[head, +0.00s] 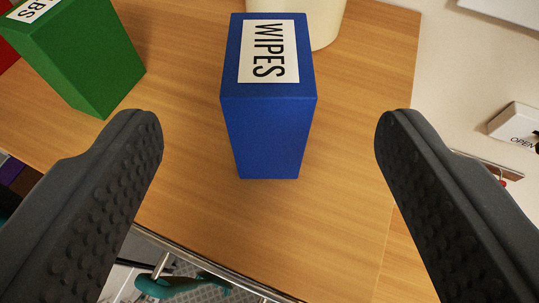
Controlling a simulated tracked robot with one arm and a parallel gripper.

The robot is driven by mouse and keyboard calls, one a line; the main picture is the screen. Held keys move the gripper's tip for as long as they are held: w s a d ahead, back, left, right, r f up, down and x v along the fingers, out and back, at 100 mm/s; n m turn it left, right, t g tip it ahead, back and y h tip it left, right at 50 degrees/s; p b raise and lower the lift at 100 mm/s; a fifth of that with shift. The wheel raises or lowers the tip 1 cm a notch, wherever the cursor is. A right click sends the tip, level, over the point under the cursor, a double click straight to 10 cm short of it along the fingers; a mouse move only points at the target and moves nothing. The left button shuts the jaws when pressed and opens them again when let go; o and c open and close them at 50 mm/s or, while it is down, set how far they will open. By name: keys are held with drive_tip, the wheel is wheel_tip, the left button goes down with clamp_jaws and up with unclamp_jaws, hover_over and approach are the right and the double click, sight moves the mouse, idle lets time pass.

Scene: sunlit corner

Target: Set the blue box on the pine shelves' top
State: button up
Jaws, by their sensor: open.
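The blue box (268,135) stands upright on a wooden surface. Its top carries a white label reading "WIPES". My gripper (269,135) is open, with one dark finger at the left and one at the right of the picture. The box shows between the two fingers and a little beyond them, with a gap on each side. Neither finger touches it. I cannot tell whether the wooden surface (345,150) belongs to the pine shelves.
A green box (85,60) stands at the upper left, with a red thing (8,52) beside it. A cream round container (328,22) is close behind the blue box. The surface ends at the right and front. Below the front edge are a metal rail and a teal thing (180,286).

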drive_tip(key=s+f+t, duration=0.1)
drive_tip(key=s+f, duration=0.2)
drive_tip(key=s, duration=0.4)
drive_tip(key=s+f+m+t+h, duration=0.1)
drive_tip(key=s+f, duration=0.2)
drive_tip(key=s, duration=0.5)
drive_tip(key=shift+s+a+f, duration=0.15)
drive_tip(key=shift+a, duration=0.2)
wheel_tip(320, 180, down, 11)
drive_tip(key=b, duration=1)
drive_tip(key=shift+b, duration=0.35)
